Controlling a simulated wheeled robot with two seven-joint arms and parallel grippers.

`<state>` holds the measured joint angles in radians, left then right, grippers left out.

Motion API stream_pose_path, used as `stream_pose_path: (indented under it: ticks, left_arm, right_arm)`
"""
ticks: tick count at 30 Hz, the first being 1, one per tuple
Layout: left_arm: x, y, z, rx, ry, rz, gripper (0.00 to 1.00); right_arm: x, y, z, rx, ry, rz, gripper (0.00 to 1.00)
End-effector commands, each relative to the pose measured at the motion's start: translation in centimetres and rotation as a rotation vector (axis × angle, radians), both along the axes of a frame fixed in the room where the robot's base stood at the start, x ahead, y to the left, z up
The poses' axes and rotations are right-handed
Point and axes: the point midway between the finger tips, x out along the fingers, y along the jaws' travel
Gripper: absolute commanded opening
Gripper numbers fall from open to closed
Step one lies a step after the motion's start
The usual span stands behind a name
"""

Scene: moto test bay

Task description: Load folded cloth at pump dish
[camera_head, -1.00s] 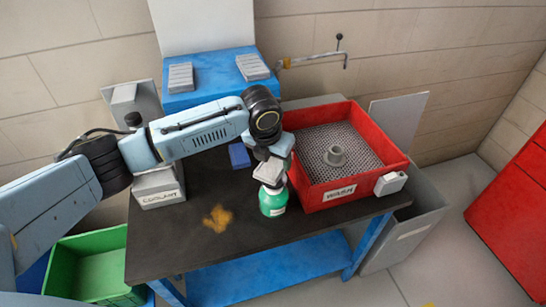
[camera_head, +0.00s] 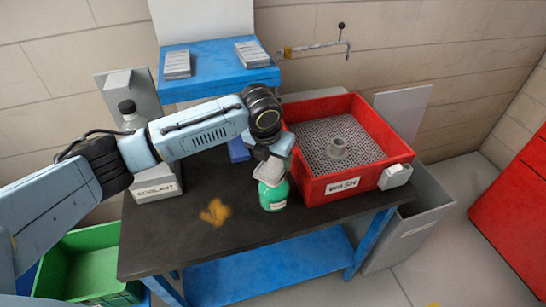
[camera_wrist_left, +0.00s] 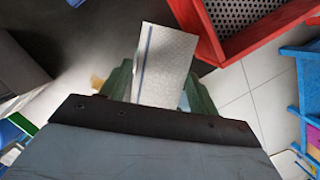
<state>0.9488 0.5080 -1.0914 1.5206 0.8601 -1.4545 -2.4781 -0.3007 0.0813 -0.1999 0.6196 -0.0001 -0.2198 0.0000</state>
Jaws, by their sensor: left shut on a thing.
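The folded cloth (camera_wrist_left: 165,62) is white with a blue stripe. My left gripper (camera_wrist_left: 158,85) is shut on it, with a greenish finger on each side in the left wrist view. In the head view the left gripper (camera_head: 272,156) points down and the pale cloth (camera_head: 269,171) shows beneath it, right at the top of the green pump dish (camera_head: 273,196). The dish stands upright on the dark bench, left of the red wash tray. I cannot tell whether the cloth touches the dish top. My right gripper is out of view.
The red wash tray (camera_head: 345,186) with a mesh floor and grey ring stands close to the right. A coolant box (camera_head: 157,191) with a bottle (camera_head: 130,113) is at left. An orange stain (camera_head: 214,212) marks the bench (camera_head: 175,245). The bench front is clear.

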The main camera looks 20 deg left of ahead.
Motion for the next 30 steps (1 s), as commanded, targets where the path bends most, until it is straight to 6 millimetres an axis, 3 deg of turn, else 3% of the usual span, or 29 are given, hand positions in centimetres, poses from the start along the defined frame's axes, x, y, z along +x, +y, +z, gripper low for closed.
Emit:
stream_pose_path:
  ticks: [30]
  left_arm:
    - [0.0,0.0,-1.0,0.0,0.0,0.0,0.43]
  right_arm:
    - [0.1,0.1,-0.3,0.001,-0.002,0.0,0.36]
